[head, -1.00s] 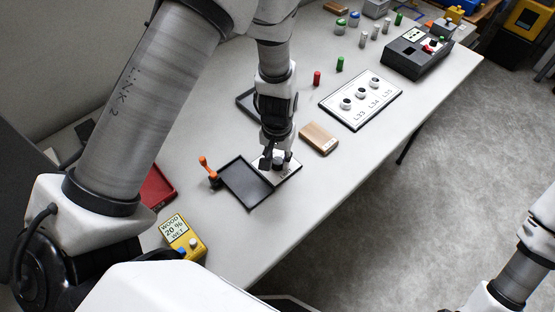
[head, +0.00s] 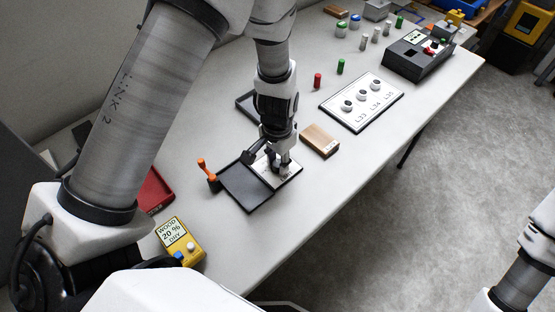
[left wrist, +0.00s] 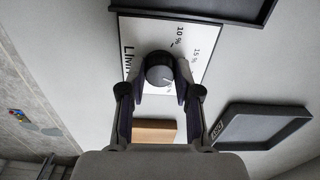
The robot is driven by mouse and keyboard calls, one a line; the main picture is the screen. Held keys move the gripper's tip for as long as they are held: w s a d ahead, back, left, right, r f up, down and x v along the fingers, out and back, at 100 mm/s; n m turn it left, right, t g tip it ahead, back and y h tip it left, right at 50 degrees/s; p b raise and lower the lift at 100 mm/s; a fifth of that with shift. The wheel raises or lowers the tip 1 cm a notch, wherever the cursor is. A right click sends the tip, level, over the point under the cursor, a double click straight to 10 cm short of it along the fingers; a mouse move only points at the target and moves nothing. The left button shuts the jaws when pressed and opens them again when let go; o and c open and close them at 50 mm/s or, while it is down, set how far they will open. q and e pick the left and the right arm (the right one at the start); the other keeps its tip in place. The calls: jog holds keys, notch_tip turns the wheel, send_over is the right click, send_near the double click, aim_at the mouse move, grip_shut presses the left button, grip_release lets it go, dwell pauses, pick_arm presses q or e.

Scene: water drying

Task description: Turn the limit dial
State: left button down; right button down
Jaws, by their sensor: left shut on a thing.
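The limit dial (left wrist: 158,68) is a dark round knob with a white pointer line, on a white plate marked "LIMIT", "10 %" and "15 %". The pointer aims to the lower right in the left wrist view; the marking there is partly hidden by a finger. The plate also shows in the head view (head: 288,178), beside a black tray. My left gripper (left wrist: 160,88) is shut on the dial, one finger at each side. In the head view my left gripper (head: 279,165) largely hides the dial. My right gripper is out of view.
The yellow meter (head: 183,241) reads "WOOD", "20 %", "DRY". A wooden block (head: 320,141) lies close to the gripper.

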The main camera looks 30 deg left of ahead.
aim_at(278, 163)
pick_arm(q)
jog(key=shift+s+f, duration=0.1)
jog(key=c, duration=0.8)
grip_release()
notch_tip(278, 163, up, 12)
